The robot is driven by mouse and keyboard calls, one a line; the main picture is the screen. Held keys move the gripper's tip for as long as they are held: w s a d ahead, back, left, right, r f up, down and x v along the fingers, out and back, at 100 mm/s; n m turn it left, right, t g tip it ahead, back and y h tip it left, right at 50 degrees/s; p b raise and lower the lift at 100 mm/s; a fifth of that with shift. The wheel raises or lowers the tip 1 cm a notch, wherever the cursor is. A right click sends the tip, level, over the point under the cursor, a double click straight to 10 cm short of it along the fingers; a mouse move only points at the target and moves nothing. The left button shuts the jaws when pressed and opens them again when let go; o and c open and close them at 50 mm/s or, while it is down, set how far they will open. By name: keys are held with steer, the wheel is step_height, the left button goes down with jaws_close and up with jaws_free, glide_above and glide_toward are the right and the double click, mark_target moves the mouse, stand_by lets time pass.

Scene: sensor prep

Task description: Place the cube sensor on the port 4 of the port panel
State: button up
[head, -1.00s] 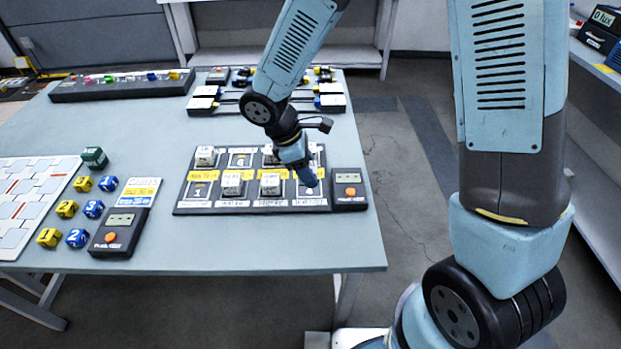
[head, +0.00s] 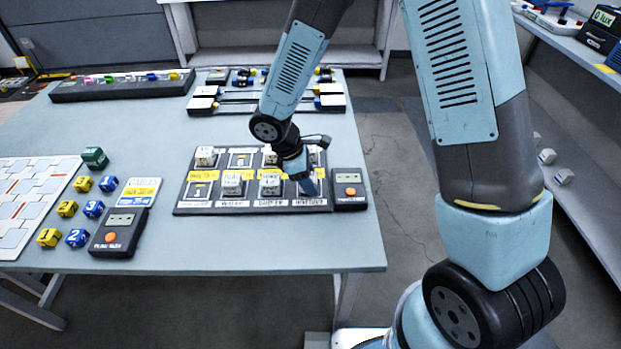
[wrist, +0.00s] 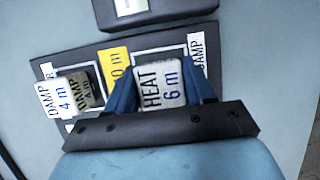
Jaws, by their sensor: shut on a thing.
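The port panel (head: 255,207) is a dark board on the table with two rows of ports and white and yellow labels. My gripper (head: 308,187) is low over its front-right port, beside the push-button box. In the wrist view my gripper (wrist: 161,76) is shut on a pale cube sensor (wrist: 160,93) marked HEAT 6 m, one blue finger on each side. The cube is over a white-outlined port; its underside is hidden, so I cannot tell whether it touches. In the head view the held cube is hidden by the gripper.
A cube marked DAMP (wrist: 84,90) stands close to the left finger. Other cubes (head: 232,185) occupy nearby ports; port 1 (head: 199,191) is empty. The push-button box (head: 348,190) adjoins the panel's right end. Table in front is clear.

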steer(key=shift+s+f, duration=0.1)
steer(key=shift+f, duration=0.25)
steer(key=shift+s+d+f, duration=0.15)
steer(key=shift+s+f, duration=0.05)
steer(key=shift+f, duration=0.05)
steer(key=o, duration=1)
steer(key=shift+o, duration=0.2)
steer(key=shift+w+r, duration=0.15)
steer(key=shift+r, duration=0.35)
steer(key=v, duration=1.2)
steer(key=shift+w+r, duration=0.15)
